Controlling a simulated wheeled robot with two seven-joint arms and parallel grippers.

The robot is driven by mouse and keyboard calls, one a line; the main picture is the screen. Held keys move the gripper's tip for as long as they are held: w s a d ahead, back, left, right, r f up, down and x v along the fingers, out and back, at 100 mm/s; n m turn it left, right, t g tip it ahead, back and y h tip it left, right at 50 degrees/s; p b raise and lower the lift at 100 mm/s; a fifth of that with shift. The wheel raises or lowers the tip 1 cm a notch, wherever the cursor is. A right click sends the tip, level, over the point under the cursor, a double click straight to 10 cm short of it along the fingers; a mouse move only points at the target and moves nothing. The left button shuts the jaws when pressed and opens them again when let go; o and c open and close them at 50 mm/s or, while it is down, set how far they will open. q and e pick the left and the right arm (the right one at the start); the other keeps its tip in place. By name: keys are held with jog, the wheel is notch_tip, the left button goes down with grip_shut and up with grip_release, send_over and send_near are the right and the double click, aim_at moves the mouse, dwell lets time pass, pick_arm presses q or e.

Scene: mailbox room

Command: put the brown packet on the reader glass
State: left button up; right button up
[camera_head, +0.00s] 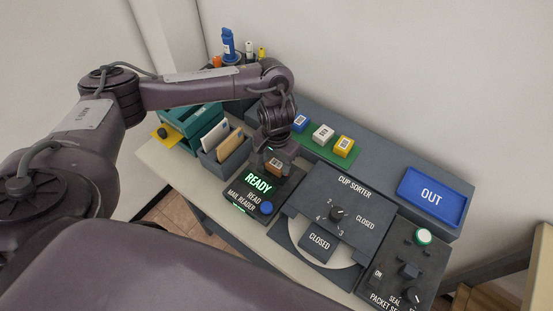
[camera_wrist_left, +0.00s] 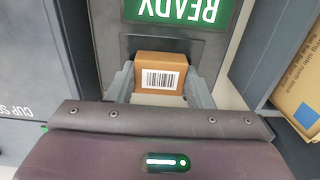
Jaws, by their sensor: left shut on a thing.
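The brown packet (camera_head: 275,166) is a small box with a barcode label. My left gripper (camera_head: 272,162) is shut on it, above or at the far part of the mail reader (camera_head: 250,200). In the left wrist view the packet (camera_wrist_left: 160,72) sits between the two fingers (camera_wrist_left: 160,85), barcode facing the camera. The reader's green READY screen (camera_wrist_left: 178,10) is just beyond it. The reader glass is mostly hidden beneath the packet and gripper; I cannot tell whether the packet touches it. My right gripper is not in view.
Blue, white and yellow packets (camera_head: 323,132) lie on a green strip behind. The cup sorter (camera_head: 350,190) stands right of the reader, with a blue OUT tray (camera_head: 433,195) farther right. An envelope holder (camera_head: 232,158) is close on the left. Pens stand at the back.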

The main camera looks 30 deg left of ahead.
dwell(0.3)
pick_arm(q)
jog(key=o, duration=1.3)
jog(key=shift+r, duration=0.1)
notch_tip(320, 180, up, 6)
jog(key=p, duration=0.8)
